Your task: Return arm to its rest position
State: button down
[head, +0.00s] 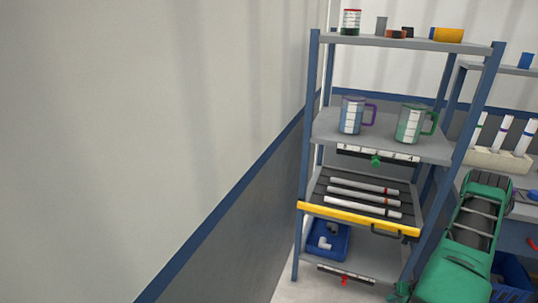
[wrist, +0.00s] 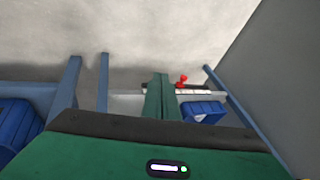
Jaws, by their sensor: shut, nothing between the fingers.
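My green arm comes in at the lower right of the head view, in front of the rack's right side. My gripper (head: 400,291) is at its lower end, near the rack's front right post, and is mostly cut off or hidden by the arm. In the wrist view my gripper (wrist: 160,80) shows as two green fingers pressed together, shut and empty. Past the fingers are the rack's low edge with a white marked strip (wrist: 190,91), a red knob (wrist: 182,79) and a blue bin (wrist: 202,112). No object is seen touching the fingers.
The blue-post rack holds two handled mugs (head: 352,115) (head: 411,124), white pipes (head: 365,196) behind a yellow bar (head: 355,219), and a low blue bin (head: 328,240). A bench with a white tube holder (head: 497,159) stands at right. A plain wall (head: 130,130) fills the left.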

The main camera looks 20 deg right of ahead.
jog(key=w+a+r+n+g, duration=0.1)
jog(key=w+a+r+g, duration=0.15)
jog(key=r, duration=1.25)
jog(key=w+a+r+n+g, duration=0.15)
jog(key=w+r, duration=0.25)
jog(key=r, duration=1.1)
jog(key=s+a+r+h, duration=0.1)
jog(key=s+a+r, duration=0.1)
jog(key=a+r, duration=0.45)
jog(key=s+a+r, duration=0.1)
jog(key=a+r, duration=0.2)
jog(key=r, duration=0.6)
jog(key=s+a+r+m, duration=0.1)
jog(key=s+a+r, duration=0.5)
jog(key=s+a, duration=0.1)
jog(key=s+a+r+m+g, duration=0.1)
jog(key=s+a+r, duration=0.5)
jog(key=s+a, duration=0.2)
jog(key=shift+s+r, duration=0.35)
jog(key=shift+s, duration=0.75)
jog(key=shift+a, duration=0.1)
